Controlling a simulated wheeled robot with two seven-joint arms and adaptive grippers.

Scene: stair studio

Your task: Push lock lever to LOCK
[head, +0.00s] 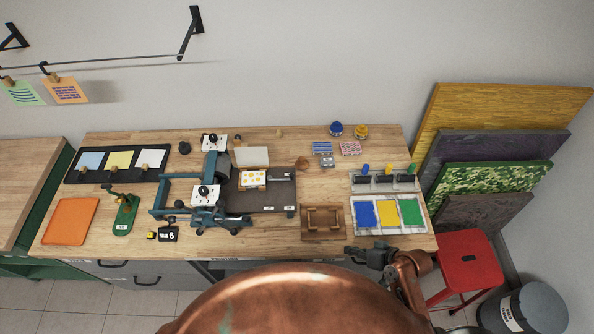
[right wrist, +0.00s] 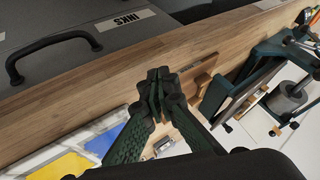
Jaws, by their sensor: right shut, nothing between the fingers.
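The teal press (head: 205,205) stands left of the middle of the workbench, with a dark bed to its right. Two white plates with dark knobs sit on it, one at the back (head: 214,142) and one in front (head: 204,195). I cannot make out which part is the lock lever, and no LOCK marking is readable. My right gripper (head: 366,256) is at the bench's front edge, right of the press and well apart from it. In the right wrist view the right gripper (right wrist: 160,85) is shut and empty. My left gripper is not in view.
A wooden frame (head: 323,236) lies between the press and my right gripper. A tray of blue, yellow and green inks (head: 388,232) is behind that gripper. A small green stapler-like tool (head: 124,213) and a black counter (head: 168,235) stand left. A red stool (head: 468,258) is at right.

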